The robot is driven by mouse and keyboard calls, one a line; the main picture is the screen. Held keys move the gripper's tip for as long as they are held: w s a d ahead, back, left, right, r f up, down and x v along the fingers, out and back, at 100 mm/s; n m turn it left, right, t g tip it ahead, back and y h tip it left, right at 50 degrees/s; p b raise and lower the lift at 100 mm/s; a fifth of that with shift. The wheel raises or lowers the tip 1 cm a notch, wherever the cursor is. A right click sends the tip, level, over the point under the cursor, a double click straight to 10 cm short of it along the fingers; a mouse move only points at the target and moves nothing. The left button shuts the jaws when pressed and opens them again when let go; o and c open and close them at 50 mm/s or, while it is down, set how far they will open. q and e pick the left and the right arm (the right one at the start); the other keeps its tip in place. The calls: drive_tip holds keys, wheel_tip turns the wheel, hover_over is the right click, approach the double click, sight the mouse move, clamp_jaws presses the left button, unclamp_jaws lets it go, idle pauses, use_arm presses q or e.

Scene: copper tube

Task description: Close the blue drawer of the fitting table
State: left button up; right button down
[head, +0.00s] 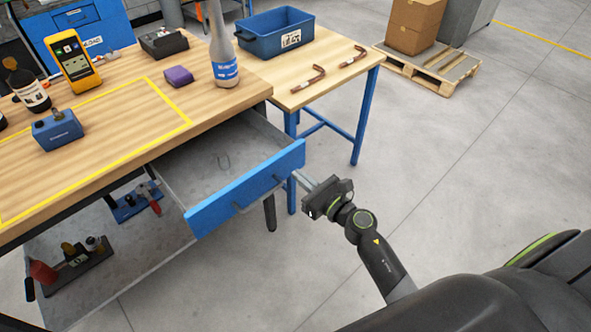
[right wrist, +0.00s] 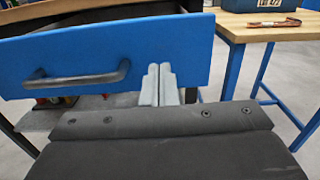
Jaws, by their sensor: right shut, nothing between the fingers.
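The blue drawer (head: 247,187) of the fitting table (head: 130,110) stands pulled out, and its grey inside shows a small thin wire-like loop. Its blue front with a dark bar handle (right wrist: 78,76) fills the upper left of the right wrist view. My right gripper (head: 301,179) is shut and empty. Its fingertips are at the right end of the drawer front, right of the handle; they also show in the right wrist view (right wrist: 158,83). I cannot tell if they touch the front. My left gripper is not in view.
A side table with a blue bin (head: 262,45) and copper tubes (head: 322,80) stands behind the drawer. A bottle (head: 223,65), a yellow meter (head: 75,60) and a blue box (head: 57,131) stand on the fitting table. Tools lie on the lower shelf.

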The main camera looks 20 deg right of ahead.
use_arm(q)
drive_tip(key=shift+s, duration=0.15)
use_arm(e)
drive_tip(key=shift+x, duration=1.2)
